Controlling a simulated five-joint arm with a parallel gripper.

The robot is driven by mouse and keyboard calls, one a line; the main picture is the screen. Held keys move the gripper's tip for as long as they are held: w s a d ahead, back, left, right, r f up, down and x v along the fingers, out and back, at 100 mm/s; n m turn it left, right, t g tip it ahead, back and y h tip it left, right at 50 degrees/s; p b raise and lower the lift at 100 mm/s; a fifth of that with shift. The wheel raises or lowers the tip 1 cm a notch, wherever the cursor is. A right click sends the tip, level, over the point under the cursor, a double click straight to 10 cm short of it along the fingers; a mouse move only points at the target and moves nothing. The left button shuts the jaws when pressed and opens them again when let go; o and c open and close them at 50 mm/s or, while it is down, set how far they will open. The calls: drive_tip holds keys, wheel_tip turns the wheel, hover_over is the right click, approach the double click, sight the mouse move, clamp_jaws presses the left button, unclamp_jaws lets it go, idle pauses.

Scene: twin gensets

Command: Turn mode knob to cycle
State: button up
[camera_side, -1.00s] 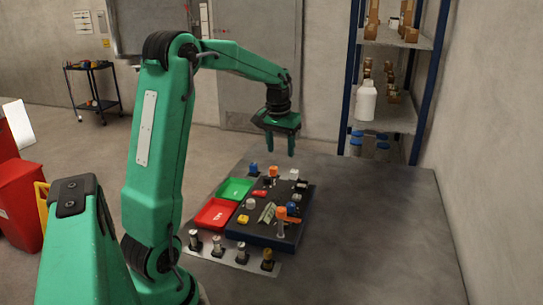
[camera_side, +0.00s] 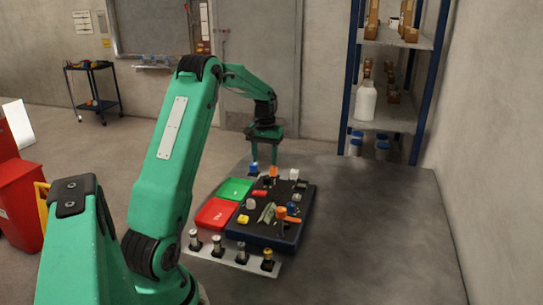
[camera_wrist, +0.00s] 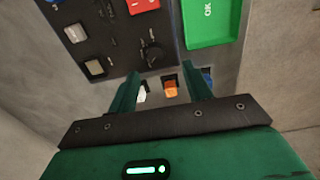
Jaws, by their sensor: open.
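My gripper (camera_side: 264,165) is open and empty above the far edge of the dark control panel (camera_side: 265,235). In the wrist view my gripper (camera_wrist: 160,76) has its fingers spread, with a white item (camera_wrist: 141,91) and an orange item (camera_wrist: 170,88) showing between them. A black rotary knob (camera_wrist: 151,53) with pale marks around it sits on the panel just beyond the fingertips, not touching them. It looks like the mode knob, but its label is too small to read. Its setting is unclear.
A green tray (camera_side: 235,189) and a red tray (camera_side: 215,213) lie left of the panel. A blue item (camera_side: 254,166) stands near the left finger. An orange handle (camera_side: 288,214) rises from the panel. Several posts (camera_side: 218,243) stand along the front. The table's right side is clear.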

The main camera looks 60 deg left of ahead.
sight(266, 177)
drive_tip(key=shift+w+d+f, duration=0.1)
drive_tip(key=shift+f, duration=1.7)
drive_tip(key=shift+w+d+f, duration=0.1)
drive_tip(key=shift+f, duration=1.65)
drive_tip(key=shift+s+a, duration=0.1)
drive_tip(key=c, duration=1)
